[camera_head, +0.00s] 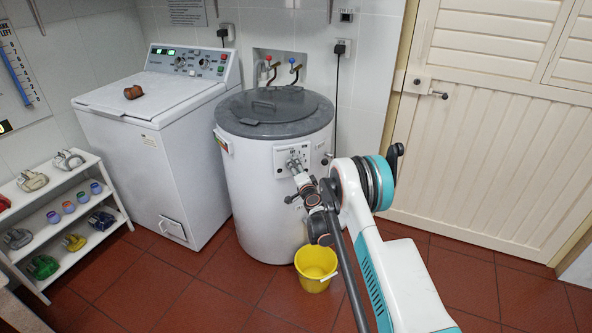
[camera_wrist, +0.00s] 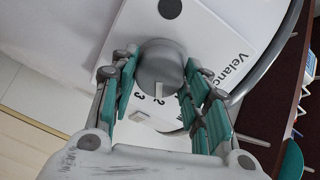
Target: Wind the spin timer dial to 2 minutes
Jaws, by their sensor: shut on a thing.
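The spin timer dial is a round grey knob (camera_wrist: 160,68) on the white front panel (camera_wrist: 218,45) of the spin dryer. My gripper (camera_wrist: 160,80) has its green-padded fingers on either side of the knob, shut on it. A pale mark on the knob's lower edge lines up with the printed 2, as far as the wrist view shows. A 3 is printed to its left; other numbers are hidden. In the head view my gripper (camera_head: 297,168) reaches the panel on the round white spin dryer (camera_head: 252,200), and covers most of the dial.
A white washing machine (camera_head: 180,190) stands left of the dryer, with a brown object (camera_head: 133,92) on its lid. A yellow bucket (camera_head: 316,267) is on the floor below my arm. A white shelf (camera_head: 75,240) is at left, a door (camera_head: 480,150) at right.

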